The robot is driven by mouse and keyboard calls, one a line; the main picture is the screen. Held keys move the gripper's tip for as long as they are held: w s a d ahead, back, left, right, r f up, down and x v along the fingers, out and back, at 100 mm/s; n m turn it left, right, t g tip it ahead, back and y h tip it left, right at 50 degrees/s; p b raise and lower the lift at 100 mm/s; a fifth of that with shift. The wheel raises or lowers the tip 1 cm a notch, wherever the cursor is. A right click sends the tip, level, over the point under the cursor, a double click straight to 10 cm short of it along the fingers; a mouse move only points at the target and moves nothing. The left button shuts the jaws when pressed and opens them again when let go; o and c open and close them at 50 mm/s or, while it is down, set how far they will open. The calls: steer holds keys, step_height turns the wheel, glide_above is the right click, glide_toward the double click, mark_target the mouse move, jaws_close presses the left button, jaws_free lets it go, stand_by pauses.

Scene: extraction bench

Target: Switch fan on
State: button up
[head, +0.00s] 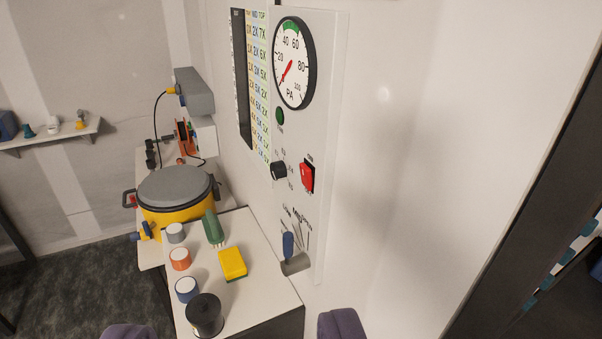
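A white wall panel (328,140) carries a round pressure gauge (294,62) marked PA, with its red needle at the low part of the scale. Below the gauge are a green round button or lamp (280,116), a black knob (278,171) and a red switch (307,177) on a dark plate. Their small labels are too blurred to read, so I cannot tell which is the fan control. My gripper (238,329) shows as two purple fingertips at the bottom edge, wide apart with nothing visible between them. It is below the panel controls and apart from them.
A white bench (262,283) holds several small jars, a black cup (204,315), a yellow sponge (233,263) and a green brush (213,228). A yellow vessel with a grey lid (175,187) stands behind. A blue-handled lever (288,246) sits low on the panel. A dark frame (520,190) edges the right.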

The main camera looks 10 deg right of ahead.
stand_by(0.4)
jaws_close()
stand_by(1.6)
